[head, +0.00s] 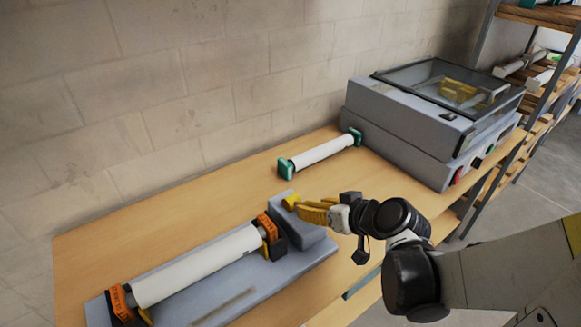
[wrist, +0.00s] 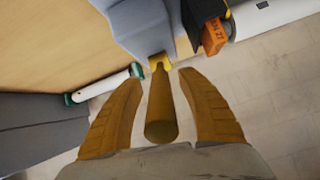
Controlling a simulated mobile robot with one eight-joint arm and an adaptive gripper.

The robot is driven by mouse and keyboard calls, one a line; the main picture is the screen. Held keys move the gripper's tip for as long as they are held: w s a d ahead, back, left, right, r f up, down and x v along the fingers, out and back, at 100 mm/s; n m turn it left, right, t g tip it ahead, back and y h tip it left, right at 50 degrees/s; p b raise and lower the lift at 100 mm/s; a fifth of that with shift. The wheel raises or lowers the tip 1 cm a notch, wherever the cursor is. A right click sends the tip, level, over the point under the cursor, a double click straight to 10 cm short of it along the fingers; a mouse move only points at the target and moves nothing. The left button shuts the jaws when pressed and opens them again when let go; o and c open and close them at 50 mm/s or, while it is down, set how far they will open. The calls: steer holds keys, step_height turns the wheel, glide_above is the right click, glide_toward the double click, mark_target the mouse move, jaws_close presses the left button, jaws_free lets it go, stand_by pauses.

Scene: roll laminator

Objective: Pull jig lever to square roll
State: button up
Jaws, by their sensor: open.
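The jig (head: 225,304) is a grey base with a raised grey block at its right end, on the near part of the table. A white roll (head: 195,266) with orange end pieces lies in it. The yellow jig lever (head: 290,201) sticks out of the block; in the wrist view the lever (wrist: 161,108) is a yellow cylinder pointing toward the camera. My gripper (head: 304,211) has its yellow fingers at the lever. In the wrist view my gripper (wrist: 158,79) is open, one finger on each side of the lever, with gaps visible. The lever's far side is hidden.
Another white roll (head: 322,150) with green ends lies at the back of the table. The grey laminator (head: 410,123) with a clear lid stands at the right end. A brick wall runs behind. A shelf (head: 541,100) with rolls stands beyond. The table between is clear.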

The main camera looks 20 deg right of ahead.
steer(key=v, duration=1.2)
